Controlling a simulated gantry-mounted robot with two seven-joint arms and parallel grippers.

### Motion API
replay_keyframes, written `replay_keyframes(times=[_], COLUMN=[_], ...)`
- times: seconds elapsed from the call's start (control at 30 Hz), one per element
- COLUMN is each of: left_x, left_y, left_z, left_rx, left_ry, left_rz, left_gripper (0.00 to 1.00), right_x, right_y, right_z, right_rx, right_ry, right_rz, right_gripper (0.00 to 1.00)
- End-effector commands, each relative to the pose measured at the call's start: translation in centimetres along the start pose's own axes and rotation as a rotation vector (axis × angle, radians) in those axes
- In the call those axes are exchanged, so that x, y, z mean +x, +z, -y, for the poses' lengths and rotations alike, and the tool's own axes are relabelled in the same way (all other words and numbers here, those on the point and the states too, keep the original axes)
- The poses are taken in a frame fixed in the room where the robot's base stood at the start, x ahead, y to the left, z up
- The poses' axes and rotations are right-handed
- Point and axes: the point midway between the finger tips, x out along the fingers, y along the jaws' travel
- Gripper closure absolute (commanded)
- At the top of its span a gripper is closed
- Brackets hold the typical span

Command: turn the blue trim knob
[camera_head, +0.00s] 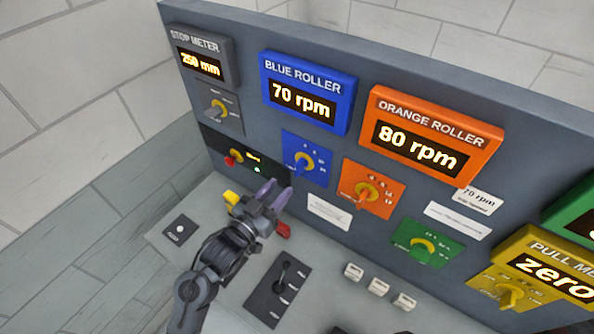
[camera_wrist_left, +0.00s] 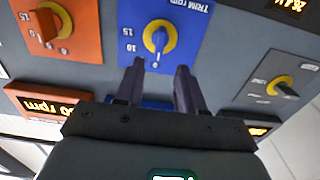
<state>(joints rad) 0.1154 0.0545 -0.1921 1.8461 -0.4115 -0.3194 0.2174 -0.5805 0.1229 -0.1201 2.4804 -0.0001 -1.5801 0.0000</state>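The blue trim knob (camera_head: 304,162) sits on a blue plate with a yellow ring and dial marks, below the blue roller display (camera_head: 307,93) that reads 70 rpm. In the left wrist view the blue knob (camera_wrist_left: 159,39) is just beyond the fingertips, roughly centred between them. My left gripper (camera_head: 275,192) is in front of the panel, below and left of the knob, apart from it. In the left wrist view its two dark purple fingers (camera_wrist_left: 158,70) are parted with nothing between them. My right gripper is not in view.
The orange knob (camera_head: 367,192) is right of the blue plate, and a grey stop meter knob (camera_head: 217,109) is left. A red knob (camera_head: 233,159) is near the gripper. A lever (camera_head: 283,275) and several white buttons (camera_head: 378,287) are on the desk below.

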Motion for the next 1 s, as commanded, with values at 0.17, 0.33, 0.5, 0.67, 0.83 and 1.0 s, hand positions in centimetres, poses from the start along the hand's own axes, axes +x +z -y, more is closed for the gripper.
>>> replay_keyframes(times=[0.17, 0.33, 0.5, 0.67, 0.83, 1.0], left_x=[2.9, 5.7, 7.7, 8.7, 9.0, 9.0], left_y=[-0.2, -0.2, -0.1, -0.1, 0.0, 0.0], left_z=[-0.1, -0.1, 0.0, 0.0, -0.1, -0.1], left_rx=[-0.002, -0.001, -0.001, 0.000, 0.000, 0.000], left_ry=[0.001, 0.001, 0.000, -0.001, -0.001, 0.000], left_rz=[-0.001, 0.000, 0.000, 0.001, 0.001, 0.001], left_gripper=[0.62, 0.62, 0.62, 0.62, 0.62, 0.62], right_x=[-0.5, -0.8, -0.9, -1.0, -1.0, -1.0], right_y=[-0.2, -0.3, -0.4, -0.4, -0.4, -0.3], right_z=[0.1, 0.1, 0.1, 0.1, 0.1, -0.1], right_rx=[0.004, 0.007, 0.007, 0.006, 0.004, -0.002], right_ry=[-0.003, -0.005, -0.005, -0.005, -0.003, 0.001], right_rz=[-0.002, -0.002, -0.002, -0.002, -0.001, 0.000], right_gripper=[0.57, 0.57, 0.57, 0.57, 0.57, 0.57])
